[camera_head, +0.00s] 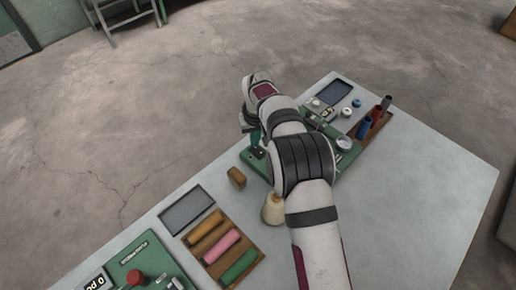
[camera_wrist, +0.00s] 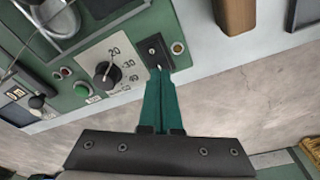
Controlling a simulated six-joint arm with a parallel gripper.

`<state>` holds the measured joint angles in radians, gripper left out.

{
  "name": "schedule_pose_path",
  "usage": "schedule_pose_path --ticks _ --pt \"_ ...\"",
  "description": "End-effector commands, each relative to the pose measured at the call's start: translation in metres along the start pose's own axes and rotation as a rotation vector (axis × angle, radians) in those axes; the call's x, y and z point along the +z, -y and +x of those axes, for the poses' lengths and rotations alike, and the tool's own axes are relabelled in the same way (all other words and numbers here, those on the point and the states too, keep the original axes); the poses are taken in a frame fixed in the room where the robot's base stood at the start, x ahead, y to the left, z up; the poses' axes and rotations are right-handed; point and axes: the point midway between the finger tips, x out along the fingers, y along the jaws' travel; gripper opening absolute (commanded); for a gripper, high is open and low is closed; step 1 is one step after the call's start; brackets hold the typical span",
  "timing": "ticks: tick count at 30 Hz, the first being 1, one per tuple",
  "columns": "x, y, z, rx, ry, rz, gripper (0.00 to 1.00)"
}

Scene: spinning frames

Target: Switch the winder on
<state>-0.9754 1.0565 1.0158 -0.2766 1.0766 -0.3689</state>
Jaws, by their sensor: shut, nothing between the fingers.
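The winder is a green machine (camera_head: 350,156) on the table, largely hidden behind my arm in the head view. Its green panel also fills the upper left of the wrist view (camera_wrist: 190,25). A black switch (camera_wrist: 153,50) sits on the panel beside a small brass-rimmed round fitting (camera_wrist: 177,48). It also shows as a dark plate in the head view (camera_head: 258,153). My gripper (camera_wrist: 158,72) is shut and empty, its teal fingertips pointing at the switch and overlapping its lower part. I cannot tell whether they touch it. Which way the switch is set is unclear.
A black dial (camera_wrist: 105,76) with printed numbers, a green button (camera_wrist: 82,90) and a red lamp (camera_wrist: 65,72) are beside the switch. A wooden block (camera_head: 236,177) stands near the winder. A tray of coloured rolls (camera_head: 259,248) lies front left. The table's right side is clear.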

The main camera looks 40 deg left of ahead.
Motion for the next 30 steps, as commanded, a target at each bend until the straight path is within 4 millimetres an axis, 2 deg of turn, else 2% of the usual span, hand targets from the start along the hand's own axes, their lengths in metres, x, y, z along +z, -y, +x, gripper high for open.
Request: schedule_pose_path --ticks 20,30 --pt "0.001 0.000 0.008 0.000 0.000 0.000 0.00" --pt "-0.005 0.000 -0.028 0.000 -0.002 0.000 0.00"
